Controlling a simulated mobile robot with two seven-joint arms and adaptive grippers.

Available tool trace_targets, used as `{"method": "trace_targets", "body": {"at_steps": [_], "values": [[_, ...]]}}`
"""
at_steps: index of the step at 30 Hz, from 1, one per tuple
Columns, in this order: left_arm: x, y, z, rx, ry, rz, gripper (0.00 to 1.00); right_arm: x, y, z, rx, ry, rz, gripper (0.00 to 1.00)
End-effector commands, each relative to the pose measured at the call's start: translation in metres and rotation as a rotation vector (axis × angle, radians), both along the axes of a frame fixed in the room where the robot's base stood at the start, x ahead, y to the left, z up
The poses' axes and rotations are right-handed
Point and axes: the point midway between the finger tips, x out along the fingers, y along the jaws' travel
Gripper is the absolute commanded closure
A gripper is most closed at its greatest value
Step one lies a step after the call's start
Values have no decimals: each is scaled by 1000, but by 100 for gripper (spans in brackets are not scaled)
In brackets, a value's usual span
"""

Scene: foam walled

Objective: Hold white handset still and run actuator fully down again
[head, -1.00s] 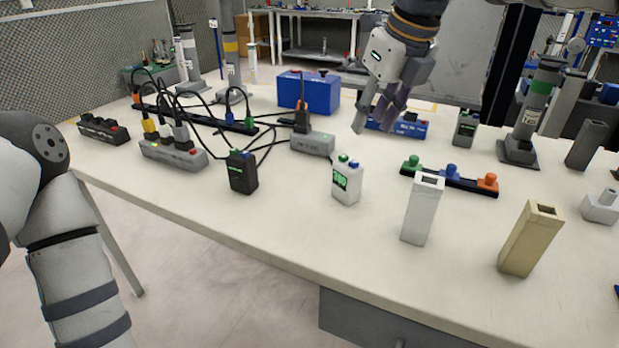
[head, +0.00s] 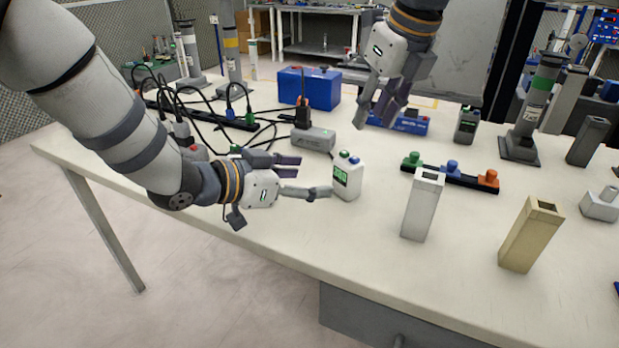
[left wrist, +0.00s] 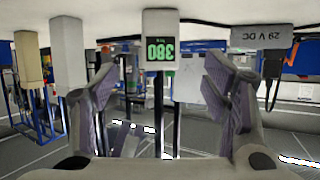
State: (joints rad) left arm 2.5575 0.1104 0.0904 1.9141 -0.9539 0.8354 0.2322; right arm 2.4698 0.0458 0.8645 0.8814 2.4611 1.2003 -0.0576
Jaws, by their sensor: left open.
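The white handset (head: 347,180) stands upright near the table's front, with a green and a blue button on top and a lit green display. In the left wrist view the handset (left wrist: 160,25) appears upside down, between and beyond the fingertips; its display looks like 380. My left gripper (head: 312,180) is open, just left of the handset, with no clear contact. My right gripper (head: 376,115) hangs above the back of the table; its finger gap is unclear. Upright actuator columns stand at the right (head: 537,95) and back left (head: 229,55); which one the handset drives is unclear.
A grey box (head: 313,139) with cables stands behind the handset. A black strip with coloured knobs (head: 452,177), a white hollow post (head: 422,208) and a beige hollow post (head: 530,238) stand to the right. The table's front edge is bare below the handset.

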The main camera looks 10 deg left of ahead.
Motion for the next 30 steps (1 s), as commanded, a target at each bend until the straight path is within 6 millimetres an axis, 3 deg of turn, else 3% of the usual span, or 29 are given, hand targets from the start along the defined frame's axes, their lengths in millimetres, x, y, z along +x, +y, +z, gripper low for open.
{"method": "trace_targets", "body": {"at_steps": [15, 27, 28, 30], "values": [[69, -68, -41, 3, 0, 0, 32, 0, 0, -1, -1, 1, 0, 67], [79, -77, -46, 2, 1, 2, 32, 0, 0, 0, 0, 0, 0, 67], [79, -77, -46, 2, 1, 2, 34, 0, 0, 0, 0, 0, 0, 67], [79, -76, -46, 2, 1, 2, 50, 0, 0, 0, 0, 0, 0, 67]]}}
